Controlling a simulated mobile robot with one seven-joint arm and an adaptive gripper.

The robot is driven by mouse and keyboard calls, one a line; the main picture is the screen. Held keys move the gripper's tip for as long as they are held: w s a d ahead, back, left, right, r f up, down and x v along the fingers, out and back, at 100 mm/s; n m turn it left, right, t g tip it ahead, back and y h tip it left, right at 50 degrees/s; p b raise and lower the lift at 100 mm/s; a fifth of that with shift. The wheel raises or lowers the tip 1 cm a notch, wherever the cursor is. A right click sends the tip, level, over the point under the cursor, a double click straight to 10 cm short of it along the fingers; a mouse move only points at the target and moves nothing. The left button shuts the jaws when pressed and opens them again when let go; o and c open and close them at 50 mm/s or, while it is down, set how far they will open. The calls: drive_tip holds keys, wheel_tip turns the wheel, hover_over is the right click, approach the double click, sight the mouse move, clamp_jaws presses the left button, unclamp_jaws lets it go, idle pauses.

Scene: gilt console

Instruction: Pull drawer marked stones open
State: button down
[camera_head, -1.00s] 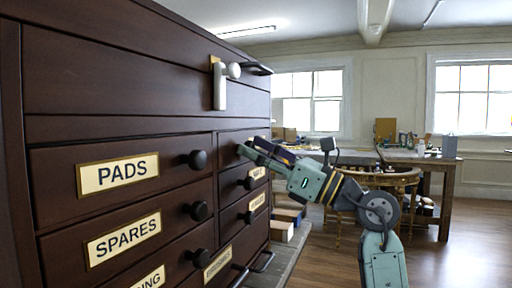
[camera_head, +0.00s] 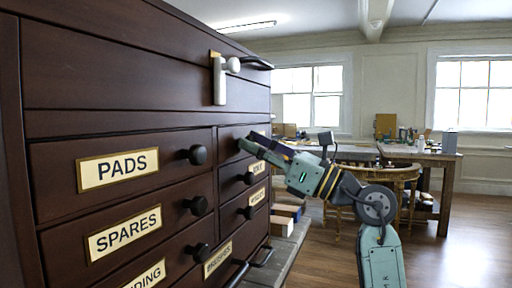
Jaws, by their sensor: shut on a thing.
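The dark wooden chest (camera_head: 130,70) fills the left of the head view. My gripper (camera_head: 248,144) is at the small upper drawer (camera_head: 228,146) of its right column, shut on that drawer's knob; the fingers hide the knob. That drawer's front looks flush with the chest. Its label is hidden behind my gripper, so I cannot read whether it says stones.
Drawers labelled PADS (camera_head: 118,170) and SPARES (camera_head: 124,233) are on the left. A white latch (camera_head: 220,80) hangs above. Boxes (camera_head: 283,226) lie on a ledge beside the chest. A cluttered workbench (camera_head: 440,165) and chair (camera_head: 400,180) stand behind my arm. The floor at right is clear.

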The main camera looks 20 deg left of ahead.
drive_tip(key=shift+d, duration=0.1)
idle(0.4)
drive_tip(key=d, duration=2.1)
drive_tip(key=shift+s+d, duration=0.35)
drive_tip(key=c, duration=1.4)
unclamp_jaws()
drive_tip(key=shift+o, duration=0.2)
drive_tip(key=v, duration=1.2)
